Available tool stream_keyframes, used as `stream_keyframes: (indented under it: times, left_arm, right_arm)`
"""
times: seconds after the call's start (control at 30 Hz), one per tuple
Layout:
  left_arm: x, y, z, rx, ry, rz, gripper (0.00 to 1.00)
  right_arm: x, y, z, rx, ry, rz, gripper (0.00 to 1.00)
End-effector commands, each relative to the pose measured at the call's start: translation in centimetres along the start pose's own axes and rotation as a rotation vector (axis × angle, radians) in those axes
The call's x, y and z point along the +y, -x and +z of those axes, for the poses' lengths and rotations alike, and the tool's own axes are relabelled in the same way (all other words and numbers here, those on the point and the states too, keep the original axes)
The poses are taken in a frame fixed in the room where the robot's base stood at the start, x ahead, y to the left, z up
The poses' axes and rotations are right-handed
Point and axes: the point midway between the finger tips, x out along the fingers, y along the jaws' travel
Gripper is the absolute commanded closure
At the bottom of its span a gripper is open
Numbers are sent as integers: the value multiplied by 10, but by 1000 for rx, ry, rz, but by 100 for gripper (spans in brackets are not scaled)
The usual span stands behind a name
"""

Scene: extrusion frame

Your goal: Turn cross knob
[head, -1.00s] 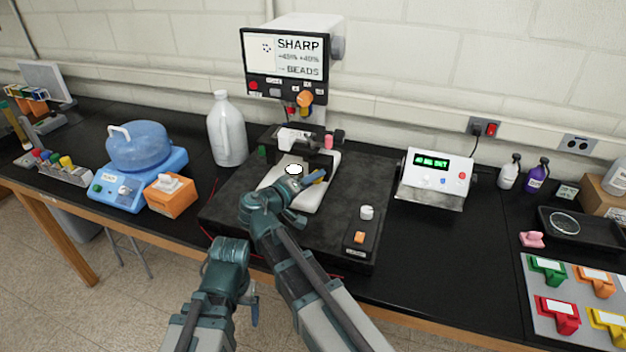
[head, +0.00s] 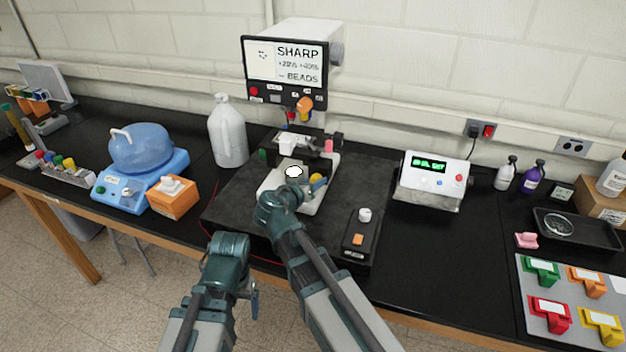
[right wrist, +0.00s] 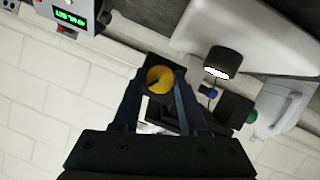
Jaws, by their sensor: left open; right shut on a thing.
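A round yellow knob (right wrist: 160,79) with a dark mark on its face sits between the fingers of my right gripper (right wrist: 160,84) in the right wrist view. The fingers are shut on it from both sides. In the head view the knob (head: 317,181) shows at the right side of the microscope's white base (head: 283,198). My right gripper there is mostly hidden by its own wrist. My left gripper (head: 254,302) is low in the head view, away from the microscope, mostly hidden behind its arm; it holds nothing that I can see.
A monitor (head: 286,72) above the microscope reads SHARP and BEADS. A white jug (head: 228,132) stands left of the black slab (head: 229,207). A small box with a white knob (head: 364,214) is right of my right arm. Bare bench lies in front of the display box (head: 432,186).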

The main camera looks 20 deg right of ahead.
Motion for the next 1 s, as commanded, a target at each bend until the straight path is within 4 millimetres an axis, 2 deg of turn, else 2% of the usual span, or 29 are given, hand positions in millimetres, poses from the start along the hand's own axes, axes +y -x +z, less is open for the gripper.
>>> stream_keyframes:
  times: [0.43, 1.0]
  left_arm:
    - [0, 5, 0, 0, 0, 0, 9]
    - [0, 5, 0, 0, 0, 0, 9]
  right_arm:
    - [2, 1, 2, -4, -268, -111, 100]
    - [2, 0, 1, -4, -343, -142, 100]
